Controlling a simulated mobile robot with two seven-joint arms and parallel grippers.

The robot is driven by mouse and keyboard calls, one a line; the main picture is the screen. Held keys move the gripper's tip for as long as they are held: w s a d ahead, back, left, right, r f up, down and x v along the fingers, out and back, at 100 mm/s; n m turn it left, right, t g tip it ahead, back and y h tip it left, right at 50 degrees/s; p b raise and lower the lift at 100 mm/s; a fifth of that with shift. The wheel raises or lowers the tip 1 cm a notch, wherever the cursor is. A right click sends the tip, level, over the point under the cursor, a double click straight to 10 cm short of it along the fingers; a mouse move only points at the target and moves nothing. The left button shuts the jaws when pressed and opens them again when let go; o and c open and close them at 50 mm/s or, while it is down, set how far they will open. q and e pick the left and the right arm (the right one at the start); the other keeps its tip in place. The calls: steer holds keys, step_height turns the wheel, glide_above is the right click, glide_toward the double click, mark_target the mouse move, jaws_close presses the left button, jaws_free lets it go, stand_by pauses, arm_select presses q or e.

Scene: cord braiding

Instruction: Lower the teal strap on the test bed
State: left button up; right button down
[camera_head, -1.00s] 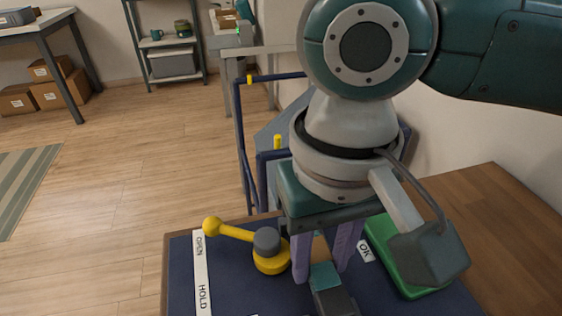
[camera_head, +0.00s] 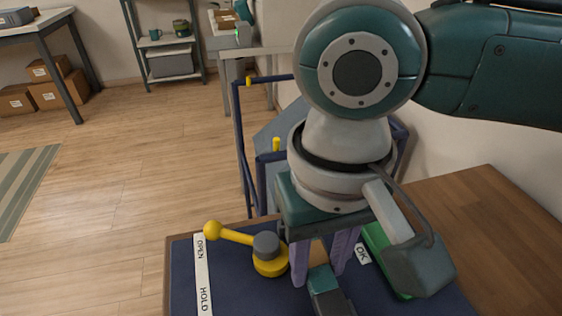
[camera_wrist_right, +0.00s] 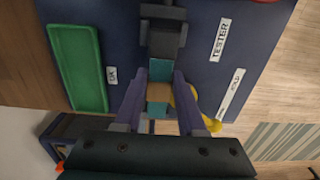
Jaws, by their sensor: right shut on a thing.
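The test bed (camera_head: 230,290) is a dark blue panel on a wooden-edged table. My right gripper (camera_head: 320,270) hangs over it, with its two purple fingers pointing down. In the right wrist view, the fingers (camera_wrist_right: 158,108) are shut on the teal strap (camera_wrist_right: 158,109), which lies between them. A tan patch separates this from a second teal part (camera_wrist_right: 160,70) at a dark grey block (camera_wrist_right: 162,40). In the head view, teal (camera_head: 322,279) shows on that block, close to the fingertips. Whether the strap touches the bed cannot be told. My left gripper is not in view.
A yellow lever (camera_head: 235,236) with a grey hub stands left of the fingers, beside a white OPEN/HOLD strip (camera_head: 202,275). The wooden table (camera_head: 490,230) farther right is clear.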

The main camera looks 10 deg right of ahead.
steer(key=shift+f, duration=0.1)
steer(key=shift+f, duration=0.5)
steer(key=shift+f, duration=0.3)
steer(key=shift+f, duration=0.15)
steer(key=c, duration=0.7)
jaws_free()
steer(key=shift+o, duration=1.4)
